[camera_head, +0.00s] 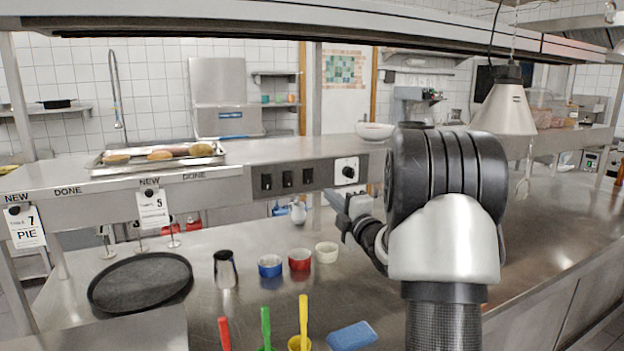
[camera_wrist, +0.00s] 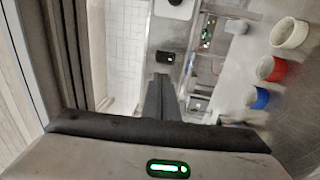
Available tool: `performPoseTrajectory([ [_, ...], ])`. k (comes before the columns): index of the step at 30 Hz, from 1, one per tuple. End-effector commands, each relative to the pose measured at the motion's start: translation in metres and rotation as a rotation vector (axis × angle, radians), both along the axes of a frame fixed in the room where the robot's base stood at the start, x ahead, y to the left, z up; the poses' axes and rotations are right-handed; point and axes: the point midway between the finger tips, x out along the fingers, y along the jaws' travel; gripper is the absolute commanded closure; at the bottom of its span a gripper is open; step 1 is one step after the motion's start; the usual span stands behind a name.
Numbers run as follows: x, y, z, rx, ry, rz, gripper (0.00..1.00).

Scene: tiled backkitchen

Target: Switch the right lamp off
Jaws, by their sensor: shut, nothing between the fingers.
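A pale hanging lamp (camera_head: 507,105) is at the upper right in the head view; I cannot tell whether it is lit. No second lamp shows clearly. Three black switches sit in a row on the shelf's front panel: left (camera_head: 266,182), middle (camera_head: 287,179) and right (camera_head: 307,175). A black knob on a white plate (camera_head: 347,171) is to their right. My gripper (camera_head: 338,199) is shut and empty in front of the panel. In the wrist view its fingers (camera_wrist: 160,80) point at a black switch (camera_wrist: 165,57) near the white plate (camera_wrist: 175,6). Contact cannot be told.
Blue (camera_head: 270,265), red (camera_head: 299,259) and white (camera_head: 326,252) cups stand on the steel counter below my gripper. A food tray (camera_head: 158,157) and white bowl (camera_head: 375,131) rest on the shelf.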

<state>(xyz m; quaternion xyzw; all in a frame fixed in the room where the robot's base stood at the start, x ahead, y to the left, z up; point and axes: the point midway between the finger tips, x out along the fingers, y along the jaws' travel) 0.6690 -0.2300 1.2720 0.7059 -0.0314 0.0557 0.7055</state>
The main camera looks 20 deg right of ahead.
Motion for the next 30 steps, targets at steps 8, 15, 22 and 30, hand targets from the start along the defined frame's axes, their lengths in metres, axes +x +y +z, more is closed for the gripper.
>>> performPoseTrajectory([
  [8, 0.056, 0.003, 0.009, 0.002, 0.0, 0.002, 1.0],
  [15, 0.102, 0.004, 0.015, 0.002, -0.001, 0.001, 1.0],
  [22, 0.124, 0.004, 0.016, 0.002, 0.0, -0.001, 1.0],
  [30, 0.128, 0.005, 0.016, 0.001, 0.0, -0.001, 1.0],
])
